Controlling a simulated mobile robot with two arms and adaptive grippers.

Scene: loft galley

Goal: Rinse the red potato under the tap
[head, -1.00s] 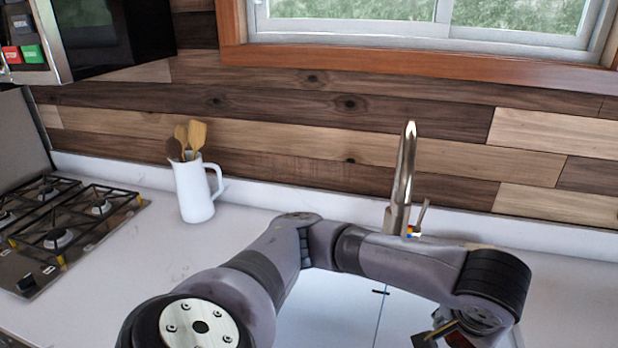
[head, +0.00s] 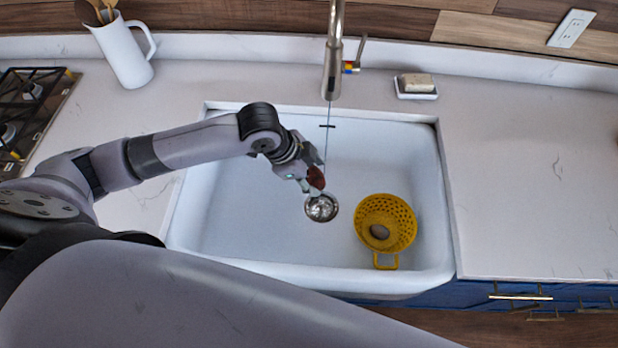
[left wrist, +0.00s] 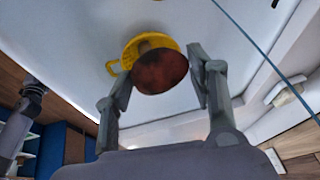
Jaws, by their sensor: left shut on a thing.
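The red potato (head: 316,177) is in my left gripper (head: 314,184), held over the sink (head: 230,210) near the drain (head: 321,208). In the left wrist view the dark red potato (left wrist: 160,71) sits between the two fingers of the left gripper (left wrist: 163,80). The tap (head: 333,60) stands behind the sink. A thin stream of water (head: 327,135) runs down from its spout, close to the potato. It also shows as a thin blue line in the left wrist view (left wrist: 250,41). I cannot tell whether it touches the potato. My right gripper is out of view.
A yellow colander (head: 402,212) sits in the sink, right of the drain, with a greyish round patch inside. A soap dish (head: 416,93) with soap is right of the tap. A white jug (head: 122,52) and the stove (head: 25,115) are left. The right counter (head: 540,190) is clear.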

